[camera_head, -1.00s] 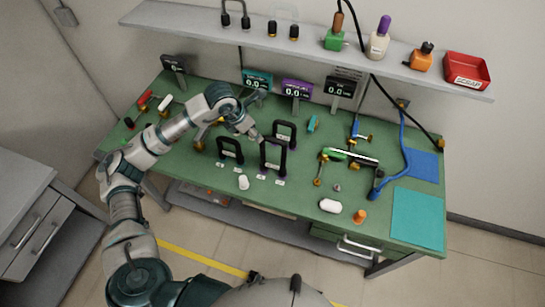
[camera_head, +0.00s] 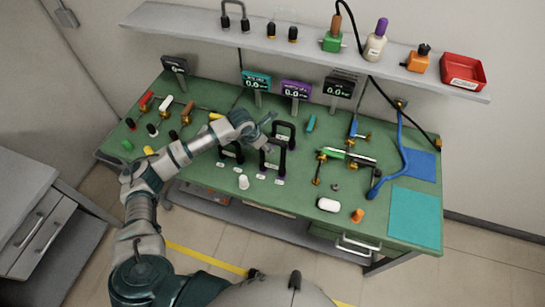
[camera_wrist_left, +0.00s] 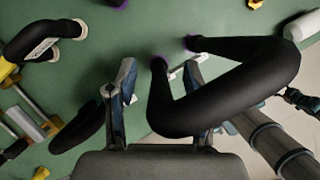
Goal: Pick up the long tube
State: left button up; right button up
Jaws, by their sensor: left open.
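Several black U-shaped tubes stand upright on the green bench. The tallest, which looks like the long tube (camera_head: 264,162), is near the middle front of the group. In the left wrist view the long tube (camera_wrist_left: 225,97) is large and close, with purple rings at its feet. My left gripper (camera_head: 266,147) is open beside its upper part. In the left wrist view one leg of the tube lies between the two fingers of the left gripper (camera_wrist_left: 160,92), and the tube partly hides the right finger. Contact cannot be told. My right gripper is not in view.
Smaller black tubes (camera_head: 284,132) stand close behind and to the left of the long tube. A green and black tube assembly (camera_head: 347,157) with brass fittings lies to the right. Displays (camera_head: 296,89) line the back, below a shelf (camera_head: 310,57).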

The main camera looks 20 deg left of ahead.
pick_arm(q)
grip_shut()
jog(key=shift+r, duration=0.1)
